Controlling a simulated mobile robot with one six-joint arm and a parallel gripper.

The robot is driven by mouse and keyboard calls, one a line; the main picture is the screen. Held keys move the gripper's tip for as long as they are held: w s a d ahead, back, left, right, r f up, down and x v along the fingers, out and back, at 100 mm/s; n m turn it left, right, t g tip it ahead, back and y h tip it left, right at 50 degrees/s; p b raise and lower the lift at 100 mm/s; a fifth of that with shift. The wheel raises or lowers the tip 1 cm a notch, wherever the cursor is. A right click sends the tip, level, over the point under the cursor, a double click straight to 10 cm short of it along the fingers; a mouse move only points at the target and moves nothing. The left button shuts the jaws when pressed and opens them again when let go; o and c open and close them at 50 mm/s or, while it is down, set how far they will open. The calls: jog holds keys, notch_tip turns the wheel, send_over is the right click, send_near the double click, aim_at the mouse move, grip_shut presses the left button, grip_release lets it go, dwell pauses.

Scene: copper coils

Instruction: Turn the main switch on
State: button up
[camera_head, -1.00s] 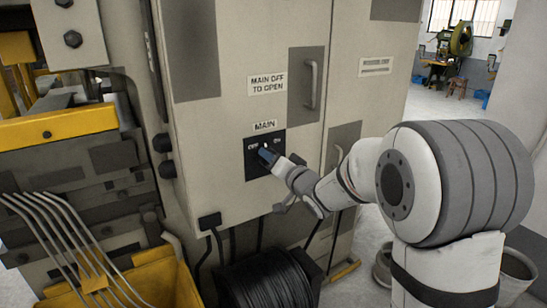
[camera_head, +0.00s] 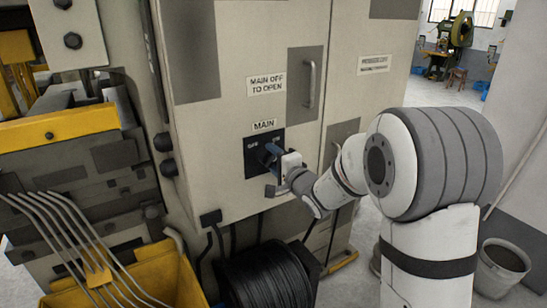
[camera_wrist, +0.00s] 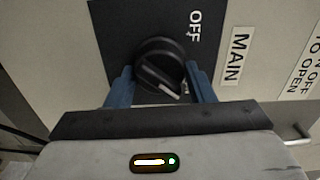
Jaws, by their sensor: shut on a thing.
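The main switch is a round black knob (camera_wrist: 160,62) on a dark plate (camera_head: 251,168) under the MAIN label (camera_head: 264,125) on the cabinet front. My gripper (camera_head: 268,152) is at this plate, and its blue fingers hide most of the knob in the head view. In the wrist view my gripper (camera_wrist: 162,82) has one finger on each side of the knob, shut on it. The white mark on the knob points to the lower right of the wrist picture, away from the word OFF (camera_wrist: 194,26). The ON word is hidden in the wrist view.
The beige cabinet (camera_head: 230,135) has a door handle (camera_head: 312,83) above and right of the switch. A black cable coil (camera_head: 265,278) stands below. A yellow bin (camera_head: 165,285) with bent rods is at the lower left. A bucket (camera_head: 503,262) is at the right.

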jog(key=shift+d+m, duration=0.1)
jog(key=shift+m, duration=0.3)
jog(key=o, duration=1)
jog(key=shift+c, duration=0.2)
jog(key=b+v, duration=0.1)
jog(key=v, duration=0.6)
jog(key=shift+s+d+b, duration=0.25)
jog(key=shift+s+b, duration=0.05)
jog(key=shift+b, duration=0.05)
